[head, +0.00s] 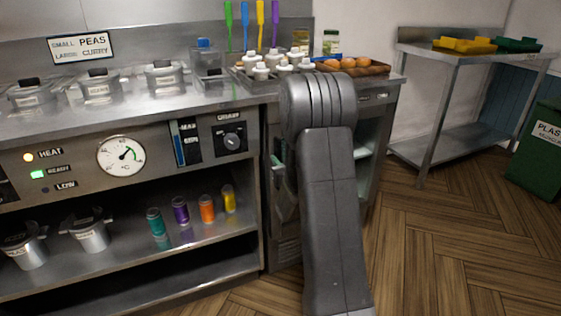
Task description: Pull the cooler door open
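The cooler (368,148) stands under the right end of the steel counter. My arm crosses in front of it and hides its middle. To the right of my arm, a pale greenish inner space with a shelf shows. To the left, a narrow dark-framed strip (285,235) shows. I cannot tell how far the door stands open, and I cannot make out its handle. My gripper is hidden behind my own arm, so I cannot see its fingers or whether it touches the door.
A tray of bread rolls (352,66) and white-capped bottles (262,71) stand on the counter above. The range (190,118) with dial and knob is to the left. A steel table (440,135) and a green bin (537,155) stand right. The wooden floor (440,235) between is clear.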

